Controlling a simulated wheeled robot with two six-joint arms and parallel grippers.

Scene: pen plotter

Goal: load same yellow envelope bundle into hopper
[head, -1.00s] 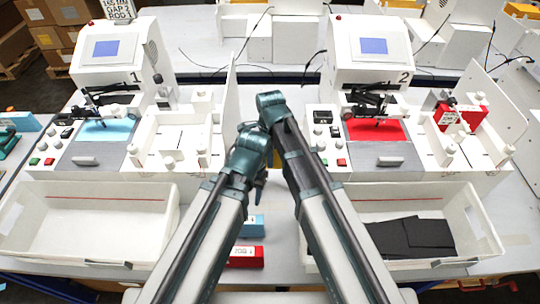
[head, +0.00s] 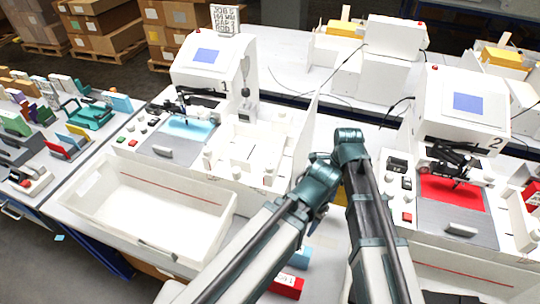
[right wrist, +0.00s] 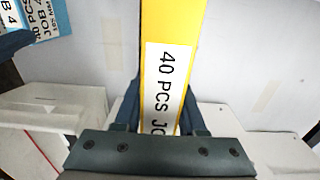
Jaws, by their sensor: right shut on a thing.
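In the right wrist view my right gripper (right wrist: 160,110) is shut on a yellow envelope bundle (right wrist: 172,25). The bundle carries a white label reading "40 PCS JO", the rest cut off by the gripper. In the head view a bit of yellow (head: 340,197) shows between my arms; the jaws are mostly hidden behind the arm links. Plotter 1 (head: 213,70) has a white, walled hopper bay (head: 250,140) at its right, which looks empty. Plotter 2 (head: 465,105) has a red bundle (head: 533,195) at its right edge. My left gripper cannot be made out.
A white bin (head: 150,200) stands before plotter 1. A blue pack (head: 300,257) and a red pack (head: 287,287) lie between the stations. A side table with colored envelopes (head: 65,140) stands at left. A blue-labelled pack (right wrist: 45,18) shows in the wrist view.

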